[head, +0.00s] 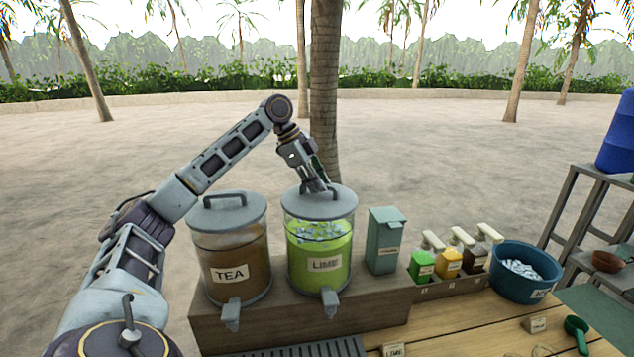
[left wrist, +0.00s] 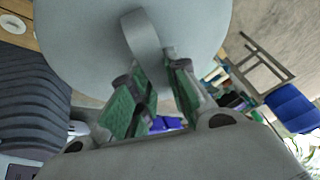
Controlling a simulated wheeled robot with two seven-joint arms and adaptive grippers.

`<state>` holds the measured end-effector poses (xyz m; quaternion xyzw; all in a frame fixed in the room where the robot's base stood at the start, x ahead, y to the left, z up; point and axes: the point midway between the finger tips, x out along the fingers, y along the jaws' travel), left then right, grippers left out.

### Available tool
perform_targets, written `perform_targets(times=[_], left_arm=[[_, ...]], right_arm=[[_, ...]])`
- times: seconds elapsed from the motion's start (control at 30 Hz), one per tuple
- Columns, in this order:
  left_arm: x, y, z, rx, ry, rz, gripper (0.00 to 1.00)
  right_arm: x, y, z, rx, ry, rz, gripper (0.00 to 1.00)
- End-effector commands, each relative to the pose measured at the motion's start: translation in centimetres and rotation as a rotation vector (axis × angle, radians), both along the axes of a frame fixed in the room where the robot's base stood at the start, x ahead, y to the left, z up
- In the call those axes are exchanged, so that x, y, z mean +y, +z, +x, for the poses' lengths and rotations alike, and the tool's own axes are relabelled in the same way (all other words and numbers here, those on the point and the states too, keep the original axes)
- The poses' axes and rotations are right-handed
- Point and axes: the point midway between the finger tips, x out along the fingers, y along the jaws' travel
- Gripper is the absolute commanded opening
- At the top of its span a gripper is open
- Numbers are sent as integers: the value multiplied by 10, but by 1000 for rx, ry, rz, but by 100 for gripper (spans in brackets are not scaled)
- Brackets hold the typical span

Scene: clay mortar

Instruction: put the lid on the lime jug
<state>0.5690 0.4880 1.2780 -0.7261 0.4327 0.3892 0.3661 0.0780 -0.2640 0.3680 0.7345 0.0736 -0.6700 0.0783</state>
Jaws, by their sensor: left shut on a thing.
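The lime jug (head: 318,262) is a clear dispenser of green drink with ice, a LIME label and a spout, standing on a wooden riser. Its grey round lid (head: 325,207) is at the jug's mouth, roughly level and lined up with it; I cannot tell whether a thin gap remains. My left gripper (head: 317,186) reaches down from above and is shut on the lid's handle. In the left wrist view the green-padded fingers (left wrist: 158,95) close on the strap handle (left wrist: 143,38), with the lid (left wrist: 80,40) filling the top. My right gripper is not in view.
The lidded TEA jug (head: 232,260) stands close on the left. A grey-green box (head: 385,240), several pump bottles (head: 448,262) and a blue tub (head: 525,272) stand to the right. A green scoop (head: 577,333) lies at the front right. A slatted drip tray (head: 300,347) is in front.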

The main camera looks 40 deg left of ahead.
Motion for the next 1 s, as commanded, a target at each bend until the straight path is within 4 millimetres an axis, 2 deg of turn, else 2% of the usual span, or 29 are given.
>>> perform_targets(times=[0.43, 0.47, 0.63, 0.87, 1.0], left_arm=[[0, -6, 0, 0, 0, 0, 0], [0, -6, 0, -1, 0, 0, 18], [0, -5, 0, -1, 0, 0, 40], [0, -5, 0, 0, 0, 0, 42], [0, -6, 0, 0, 0, 0, 59]], right_arm=[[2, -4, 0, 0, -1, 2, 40], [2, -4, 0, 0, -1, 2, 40], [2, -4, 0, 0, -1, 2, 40], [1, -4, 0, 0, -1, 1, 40], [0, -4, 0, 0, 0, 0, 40]])
